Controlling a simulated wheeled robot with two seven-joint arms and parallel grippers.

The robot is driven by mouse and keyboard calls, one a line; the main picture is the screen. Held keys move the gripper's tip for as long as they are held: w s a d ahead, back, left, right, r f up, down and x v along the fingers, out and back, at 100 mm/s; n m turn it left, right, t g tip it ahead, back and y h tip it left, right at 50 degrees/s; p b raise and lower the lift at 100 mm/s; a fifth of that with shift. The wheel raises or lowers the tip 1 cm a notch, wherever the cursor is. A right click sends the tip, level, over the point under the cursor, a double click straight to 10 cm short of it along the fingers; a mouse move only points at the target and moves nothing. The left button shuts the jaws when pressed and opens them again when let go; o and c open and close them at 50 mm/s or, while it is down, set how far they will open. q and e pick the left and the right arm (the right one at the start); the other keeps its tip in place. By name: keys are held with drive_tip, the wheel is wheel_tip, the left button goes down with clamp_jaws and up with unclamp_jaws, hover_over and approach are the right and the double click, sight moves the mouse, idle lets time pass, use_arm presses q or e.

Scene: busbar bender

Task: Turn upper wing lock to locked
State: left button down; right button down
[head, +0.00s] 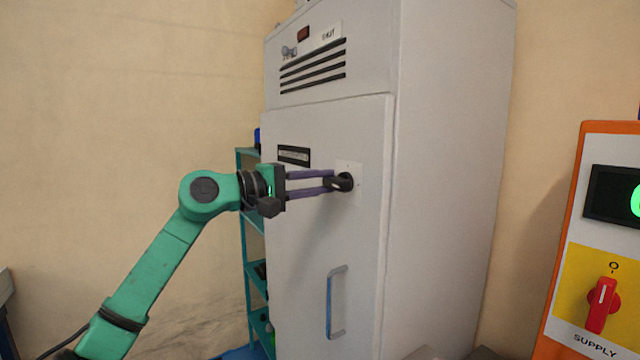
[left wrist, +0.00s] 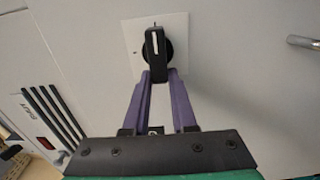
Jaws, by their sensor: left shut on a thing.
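The upper wing lock is a black rotary knob (head: 345,182) on a white square plate (head: 351,170) on the grey cabinet door. My left gripper (head: 330,180) reaches it from the left with its two purple fingers. In the left wrist view the fingers are shut on the lower end of the knob (left wrist: 155,48), and a white line runs along the knob's grip. The plate (left wrist: 177,27) shows behind it, with small marks too blurred to read. My right gripper is in neither view.
The cabinet door (head: 320,240) is closed, with a blue and grey handle (head: 336,302) below the lock. A teal shelf (head: 250,245) stands behind on the left. An orange-edged supply panel (head: 590,250) with a red switch (head: 601,304) is at the right.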

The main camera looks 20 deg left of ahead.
use_arm(q)
drive_tip(key=c, duration=0.7)
unclamp_jaws()
drive_tip(key=b+v, duration=0.5)
drive_tip(key=v, duration=0.9)
drive_tip(key=shift+s+a+b, duration=0.15)
drive_tip(key=shift+s+b, duration=0.05)
drive_tip(key=shift+b, duration=0.15)
